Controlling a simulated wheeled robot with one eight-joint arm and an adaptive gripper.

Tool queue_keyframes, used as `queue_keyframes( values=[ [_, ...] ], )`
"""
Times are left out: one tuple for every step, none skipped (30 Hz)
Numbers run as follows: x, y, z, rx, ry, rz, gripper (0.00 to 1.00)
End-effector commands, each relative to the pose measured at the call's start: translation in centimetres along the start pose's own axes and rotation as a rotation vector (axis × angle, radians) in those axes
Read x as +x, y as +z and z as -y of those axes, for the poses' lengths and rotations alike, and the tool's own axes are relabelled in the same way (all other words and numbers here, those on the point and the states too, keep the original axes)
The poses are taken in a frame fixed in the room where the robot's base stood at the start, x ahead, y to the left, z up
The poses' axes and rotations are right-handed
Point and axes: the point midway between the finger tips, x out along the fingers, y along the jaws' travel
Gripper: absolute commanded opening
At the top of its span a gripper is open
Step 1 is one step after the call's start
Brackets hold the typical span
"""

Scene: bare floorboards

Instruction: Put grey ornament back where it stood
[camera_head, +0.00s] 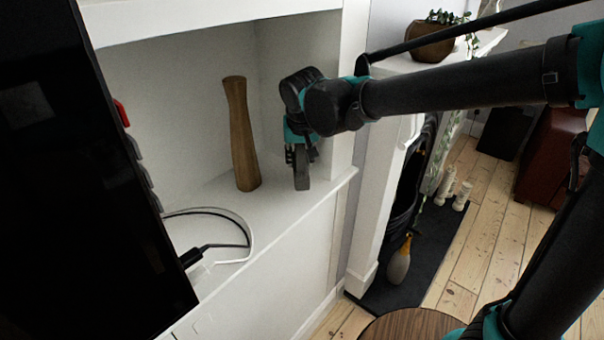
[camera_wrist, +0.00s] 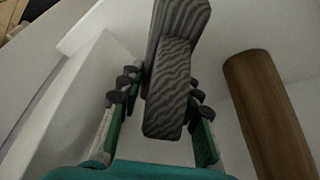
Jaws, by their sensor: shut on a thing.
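The grey ornament (camera_wrist: 172,80) has a wavy grain and sits between the two fingers of my gripper (camera_wrist: 155,98) in the wrist view. In the head view my gripper (camera_head: 300,152) points down over the white shelf, shut on the ornament (camera_head: 302,170). The ornament's lower end is close to the shelf surface near its front edge; I cannot tell whether it touches. My arm hides part of the area behind it.
A tall brown wooden vase (camera_head: 241,135) stands on the white shelf (camera_head: 215,205), left of my gripper. A cable (camera_head: 215,246) lies on the shelf at the front left, beside a large black screen (camera_head: 75,180). The alcove's white side wall (camera_head: 350,85) is close on the right.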

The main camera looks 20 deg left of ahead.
Motion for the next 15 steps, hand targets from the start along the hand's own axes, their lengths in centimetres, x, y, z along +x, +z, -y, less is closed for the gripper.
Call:
queue_keyframes(
  values=[
    [0.3,0.1,0.0,0.000,0.000,0.000,0.02],
    [0.5,0.2,0.0,0.000,0.000,0.000,0.02],
    [0.9,0.3,0.0,0.000,0.000,0.000,0.02],
    [1.2,0.5,0.0,0.000,0.000,0.000,0.02],
    [1.6,0.6,0.0,0.000,0.000,0.000,0.02],
    [2.2,0.9,0.0,0.000,0.000,0.000,0.02],
    [2.6,1.0,0.0,0.000,0.000,0.000,0.02],
    [3.0,1.2,0.0,0.000,0.000,0.000,0.02],
    [3.5,1.4,0.0,0.000,0.000,0.000,0.02],
    [3.7,1.5,0.0,0.000,0.000,0.000,0.02],
    [4.0,1.6,0.0,0.000,0.000,0.000,0.02],
    [4.2,1.7,0.0,0.000,0.000,0.000,0.02],
    [4.3,1.7,0.0,0.000,0.000,0.000,0.02],
    [4.3,1.8,0.0,0.000,0.000,0.000,0.02],
    [4.3,1.8,0.0,0.000,0.000,0.000,0.02]
  ],
)
